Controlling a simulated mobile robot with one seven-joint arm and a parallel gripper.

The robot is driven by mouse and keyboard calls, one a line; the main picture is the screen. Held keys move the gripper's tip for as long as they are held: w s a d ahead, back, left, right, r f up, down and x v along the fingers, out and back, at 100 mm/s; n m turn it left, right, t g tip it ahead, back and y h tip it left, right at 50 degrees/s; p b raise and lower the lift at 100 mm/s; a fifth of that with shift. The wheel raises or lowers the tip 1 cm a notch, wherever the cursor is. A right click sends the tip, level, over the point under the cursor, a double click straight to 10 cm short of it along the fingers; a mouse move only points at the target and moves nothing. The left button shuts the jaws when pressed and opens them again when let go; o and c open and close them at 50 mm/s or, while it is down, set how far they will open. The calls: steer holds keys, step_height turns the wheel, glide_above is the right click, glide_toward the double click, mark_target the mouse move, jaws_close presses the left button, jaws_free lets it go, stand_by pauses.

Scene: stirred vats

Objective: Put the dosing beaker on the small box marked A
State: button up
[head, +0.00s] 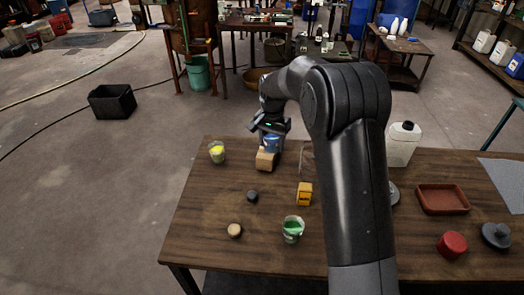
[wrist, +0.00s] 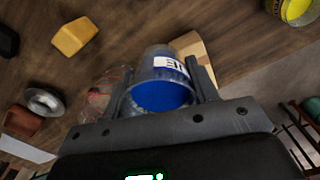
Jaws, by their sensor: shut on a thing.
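My gripper (head: 270,133) is shut on a clear beaker with blue contents (head: 272,145), near the table's far edge. In the wrist view this beaker (wrist: 163,94) sits between the two fingers (wrist: 158,72) and carries a white label. A small light wooden box (head: 265,160) is just in front of and below the beaker in the head view; it shows partly hidden behind the beaker in the wrist view (wrist: 197,47). I cannot tell whether they touch, and no letter is readable on the box. A yellow box (head: 304,194) with a dark marking stands nearer on the table.
A beaker with yellow contents (head: 217,153) stands left of the wooden box. A green one (head: 292,230), a dark lid (head: 252,197) and a tan disc (head: 235,230) are nearer. A white jug (head: 404,140) and a red-brown tray (head: 442,186) are right of my arm.

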steer(key=w+d+r, duration=0.3)
steer(key=w+d, duration=0.1)
steer(key=d, duration=0.5)
steer(key=w+a+f, duration=0.1)
steer(key=a+f, duration=0.1)
steer(key=a, duration=0.1)
steer(key=w+a+f, duration=0.1)
steer(key=a+f, duration=0.1)
steer(key=a, duration=0.2)
steer(key=w+a+f, duration=0.1)
steer(key=a+f, duration=0.2)
steer(key=shift+a, duration=0.4)
steer(key=shift+f, duration=1.95)
steer(key=shift+f, duration=0.15)
steer(key=o, duration=1.1)
